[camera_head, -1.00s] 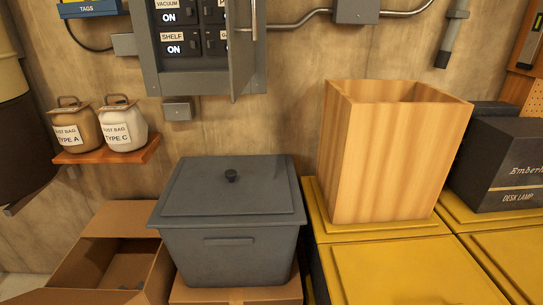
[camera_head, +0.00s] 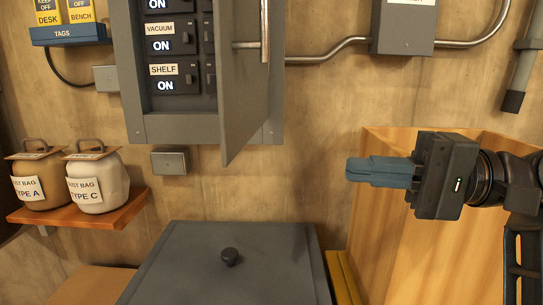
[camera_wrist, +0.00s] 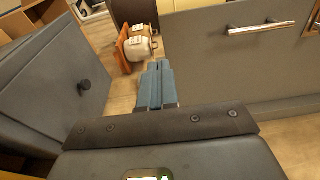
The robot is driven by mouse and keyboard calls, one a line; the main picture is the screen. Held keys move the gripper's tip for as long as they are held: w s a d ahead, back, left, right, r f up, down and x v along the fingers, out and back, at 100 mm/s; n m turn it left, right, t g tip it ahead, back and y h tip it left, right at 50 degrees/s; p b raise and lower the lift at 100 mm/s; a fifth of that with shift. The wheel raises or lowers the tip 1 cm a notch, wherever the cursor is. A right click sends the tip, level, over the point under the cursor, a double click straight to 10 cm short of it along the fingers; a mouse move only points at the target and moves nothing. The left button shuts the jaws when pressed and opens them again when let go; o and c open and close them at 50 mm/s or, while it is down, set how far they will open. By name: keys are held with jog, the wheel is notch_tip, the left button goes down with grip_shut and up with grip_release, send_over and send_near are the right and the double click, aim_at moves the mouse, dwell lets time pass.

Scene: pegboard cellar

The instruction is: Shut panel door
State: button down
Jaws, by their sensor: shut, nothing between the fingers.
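The panel door (camera_head: 243,85) is a grey leaf on the wall panel box (camera_head: 130,70). It stands partly open, swung outward, with the labelled switches visible to its left. A metal bar handle (camera_head: 264,30) is on its outer face. My gripper (camera_head: 352,169) is shut and empty. It points left, to the right of the door and level with its lower edge, apart from it in the picture. In the wrist view, the blue fingers (camera_wrist: 157,82) are together, and the grey door (camera_wrist: 230,65) with its handle (camera_wrist: 262,29) fills the upper right.
A tall wooden box (camera_head: 378,215) stands below and behind my gripper. A grey lidded bin (camera_head: 190,265) is below the panel. Two dust bags sit on a shelf (camera_head: 110,215) at left. A grey conduit box (camera_head: 403,28) is on the wall above my gripper.

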jog(key=p, duration=0.1)
send_near(234, 155)
jog(key=a, duration=0.3)
jog(key=w+a, duration=0.1)
jog(key=a, duration=0.2)
jog(key=shift+w+a+f, duration=0.15)
jog(key=shift+w+a, duration=0.1)
jog(key=shift+a, duration=0.1)
jog(key=shift+a, duration=0.1)
